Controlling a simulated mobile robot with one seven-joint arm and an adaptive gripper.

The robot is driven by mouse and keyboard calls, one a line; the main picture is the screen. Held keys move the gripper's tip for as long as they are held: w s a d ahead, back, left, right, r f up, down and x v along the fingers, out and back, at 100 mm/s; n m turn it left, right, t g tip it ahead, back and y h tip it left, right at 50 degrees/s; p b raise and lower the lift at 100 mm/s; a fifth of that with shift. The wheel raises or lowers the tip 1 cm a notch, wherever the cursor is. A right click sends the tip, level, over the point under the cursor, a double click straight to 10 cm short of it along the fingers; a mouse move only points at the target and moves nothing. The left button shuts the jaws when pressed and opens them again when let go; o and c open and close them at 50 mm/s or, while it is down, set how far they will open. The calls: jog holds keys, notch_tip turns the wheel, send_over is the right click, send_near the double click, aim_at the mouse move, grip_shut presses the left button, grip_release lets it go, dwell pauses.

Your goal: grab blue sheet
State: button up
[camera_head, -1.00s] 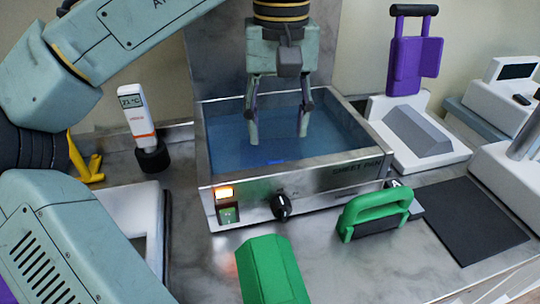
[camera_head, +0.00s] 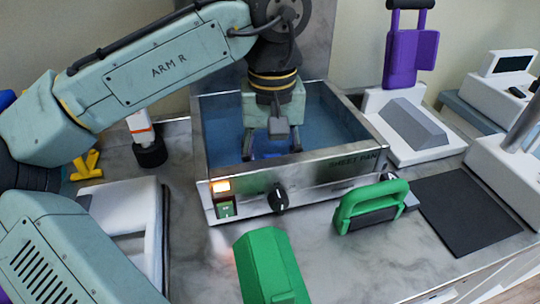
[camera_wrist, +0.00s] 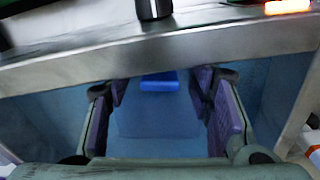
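The steel sheet pan (camera_head: 300,178) is filled with blue liquid and stands on the counter. The blue sheet (camera_wrist: 160,118) lies in it, a pale blue panel with a bright blue tab (camera_wrist: 159,82) on the edge near the pan's front wall. My gripper (camera_head: 270,156) points down into the pan, close to the front wall. In the wrist view its fingers (camera_wrist: 162,90) are apart on either side of the sheet and tab. I see no clear contact. In the head view my gripper hides most of the sheet; some blue shows between the fingers.
A green-handled tool (camera_head: 372,206) and a green block (camera_head: 270,265) sit in front of the pan. A white thermometer (camera_head: 141,127) in a black holder and a yellow stand (camera_head: 87,165) are left. A purple-handled device (camera_head: 413,55) and dark mat (camera_head: 472,215) are right.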

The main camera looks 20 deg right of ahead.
grip_shut()
dwell(0.4)
